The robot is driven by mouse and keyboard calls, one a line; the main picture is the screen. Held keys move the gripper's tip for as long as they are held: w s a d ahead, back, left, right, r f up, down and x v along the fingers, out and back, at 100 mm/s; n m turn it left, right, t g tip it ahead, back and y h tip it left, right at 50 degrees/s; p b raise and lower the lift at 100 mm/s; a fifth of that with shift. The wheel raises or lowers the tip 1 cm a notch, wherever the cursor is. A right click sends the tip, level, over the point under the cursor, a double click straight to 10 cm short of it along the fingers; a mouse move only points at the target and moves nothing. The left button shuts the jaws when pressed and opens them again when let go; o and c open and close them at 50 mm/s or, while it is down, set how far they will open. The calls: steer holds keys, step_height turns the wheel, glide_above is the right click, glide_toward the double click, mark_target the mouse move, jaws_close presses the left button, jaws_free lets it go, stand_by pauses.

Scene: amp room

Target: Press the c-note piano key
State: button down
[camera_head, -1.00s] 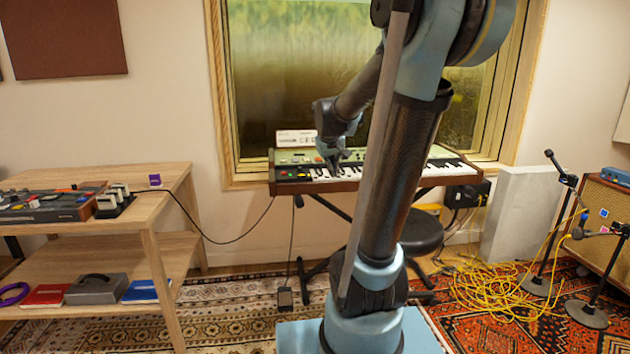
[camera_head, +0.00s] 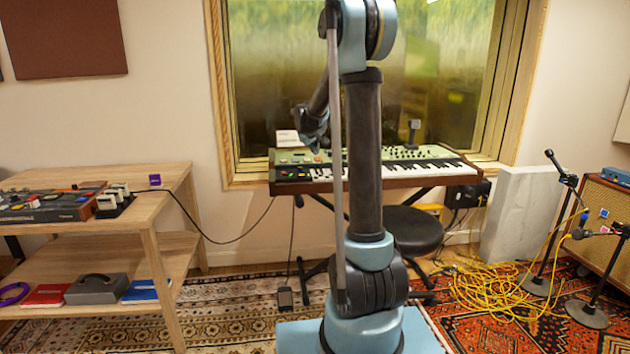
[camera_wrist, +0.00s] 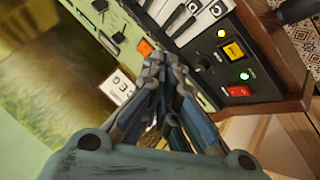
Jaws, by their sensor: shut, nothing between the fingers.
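The keyboard (camera_head: 433,171) stands on a dark stand in front of the window, with a row of white and black keys along its front. My arm hides part of the keys in the head view. In the wrist view a few white and black keys (camera_wrist: 199,17) show at the top, beside a dark control panel (camera_wrist: 228,58) with lit yellow and red buttons. My gripper (camera_wrist: 155,62) is shut and empty, in front of the keyboard's green top in that view. In the head view my gripper (camera_head: 313,143) is above the keyboard's left part; contact with the keys does not show.
A wooden shelf (camera_head: 150,225) with audio gear stands at the left. A round black stool (camera_head: 412,230) is under the keyboard. Yellow cables (camera_head: 485,285) and microphone stands (camera_head: 545,250) lie and stand at the right. A small white card (camera_head: 288,138) is behind the keyboard.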

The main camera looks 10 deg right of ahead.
steer(key=shift+f, duration=0.1)
glide_above(314, 178)
steer(key=shift+w+f, duration=0.15)
steer(key=shift+f, duration=1.3)
steer(key=shift+w+f, duration=0.15)
steer(key=shift+f, duration=1.25)
steer(key=shift+w+f, duration=0.15)
steer(key=shift+f, duration=1.3)
steer(key=shift+f, duration=1)
steer(key=shift+r, duration=1.05)
steer(key=shift+r, duration=0.15)
steer(key=shift+r, duration=2.4)
steer(key=shift+s, duration=0.1)
